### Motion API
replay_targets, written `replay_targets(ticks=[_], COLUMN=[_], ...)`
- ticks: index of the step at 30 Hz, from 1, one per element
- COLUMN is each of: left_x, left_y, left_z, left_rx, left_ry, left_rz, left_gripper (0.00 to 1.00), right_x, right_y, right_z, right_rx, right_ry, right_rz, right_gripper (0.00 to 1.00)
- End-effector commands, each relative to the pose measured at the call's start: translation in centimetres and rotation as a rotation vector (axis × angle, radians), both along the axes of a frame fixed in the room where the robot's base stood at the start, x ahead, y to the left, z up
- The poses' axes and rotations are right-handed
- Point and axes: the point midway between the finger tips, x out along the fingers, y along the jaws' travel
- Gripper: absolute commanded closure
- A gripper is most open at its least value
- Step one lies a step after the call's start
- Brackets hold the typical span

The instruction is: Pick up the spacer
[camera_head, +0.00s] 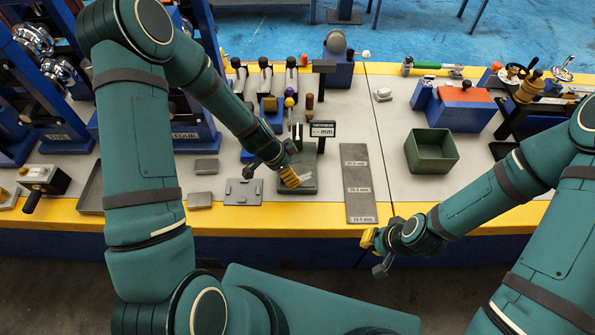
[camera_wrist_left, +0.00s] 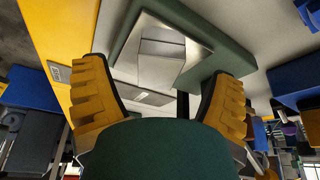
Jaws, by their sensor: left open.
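A small grey metal block, which looks like the spacer (camera_wrist_left: 162,48), lies on a shiny plate on the green base (camera_wrist_left: 232,58) of the thickness gauge. It shows between and beyond my left fingers in the left wrist view. In the head view the left gripper (camera_head: 290,177) hides most of it. The left gripper (camera_wrist_left: 162,92) is open over the gauge base (camera_head: 309,160), its yellow fingers apart with nothing seen between the tips. My right gripper (camera_head: 374,252) is empty in front of the table's yellow edge; its finger gap is not clear.
The gauge's display (camera_head: 322,129) stands just behind the left gripper. A grey labelled strip (camera_head: 357,190) lies to the right, then an open green bin (camera_head: 432,168). A grey plate (camera_head: 243,192) and small grey blocks (camera_head: 206,166) lie left. My left arm crosses the table's left side.

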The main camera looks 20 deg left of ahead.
Motion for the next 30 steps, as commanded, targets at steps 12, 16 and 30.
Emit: replay_targets(ticks=[12,16,30], left_x=[0.6,0.5,0.6], left_y=[-0.7,-0.7,-0.7], left_z=[-2.1,-2.1,-2.0], left_rx=[0.000,0.001,0.000], left_ry=[0.000,-0.001,-0.002], left_rz=[0.001,0.000,-0.001], left_gripper=[0.15,0.44,0.96], right_x=[0.1,0.1,0.1], right_y=[0.0,0.0,0.0], right_z=[-0.5,-0.5,-0.5], right_rx=[0.000,0.000,0.000], right_ry=[-0.003,-0.003,-0.003], right_rz=[-0.001,-0.001,-0.001], right_gripper=[1.00,1.00,1.00])
